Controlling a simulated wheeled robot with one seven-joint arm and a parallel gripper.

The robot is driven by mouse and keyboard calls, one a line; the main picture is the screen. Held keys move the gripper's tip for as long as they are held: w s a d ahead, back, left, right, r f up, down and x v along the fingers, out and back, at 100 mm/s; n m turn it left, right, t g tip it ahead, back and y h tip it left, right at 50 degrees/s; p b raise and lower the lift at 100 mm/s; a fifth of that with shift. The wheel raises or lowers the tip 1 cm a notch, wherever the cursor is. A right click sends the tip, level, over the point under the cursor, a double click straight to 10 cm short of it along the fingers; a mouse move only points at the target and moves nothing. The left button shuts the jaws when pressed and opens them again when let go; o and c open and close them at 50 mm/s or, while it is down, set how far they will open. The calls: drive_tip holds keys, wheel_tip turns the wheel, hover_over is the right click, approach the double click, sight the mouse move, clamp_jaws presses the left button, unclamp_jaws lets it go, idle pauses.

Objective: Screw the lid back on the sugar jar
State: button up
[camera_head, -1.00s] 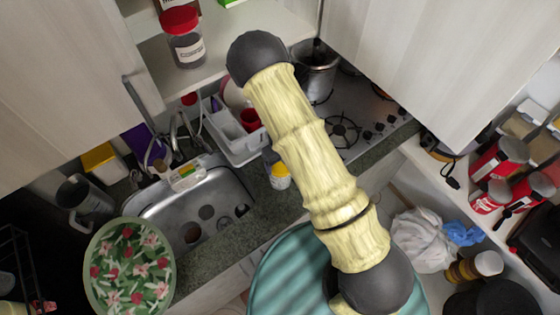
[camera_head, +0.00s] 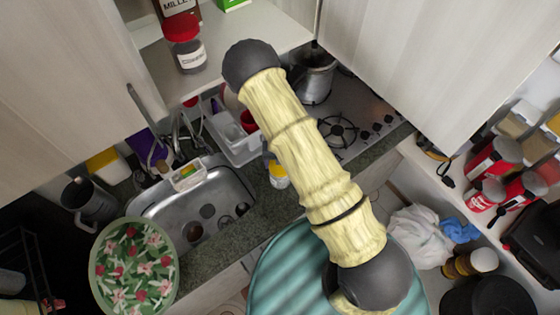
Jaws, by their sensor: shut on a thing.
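A clear jar (camera_head: 190,57) with a red lid (camera_head: 183,28) stands upright on the shelf at the top left. Its white label is too small to read, so I cannot tell whether it is the sugar jar. The lid sits on top of it; I cannot tell how tight it is. A second container (camera_head: 177,7), its label starting "MILLE", stands just behind it, cut by the frame's top. My arm, pale yellow with dark round joints, crosses the middle of the view. My gripper and anything in it are out of sight.
Below the shelf (camera_head: 250,35) are a metal sink (camera_head: 205,205), a white rack (camera_head: 232,140) and a gas hob (camera_head: 350,125). A bottle with a yellow part (camera_head: 279,177) stands close beside my arm. Red containers (camera_head: 493,158) crowd the right shelf. The shelf right of the jar has free room.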

drive_tip(key=shift+m, duration=0.7)
drive_tip(key=o, duration=1.1)
drive_tip(key=shift+r, duration=0.1)
wheel_tip(320, 180, up, 17)
drive_tip(key=b, duration=0.2)
drive_tip(key=shift+r+b, duration=0.1)
drive_tip(key=shift+b, duration=0.2)
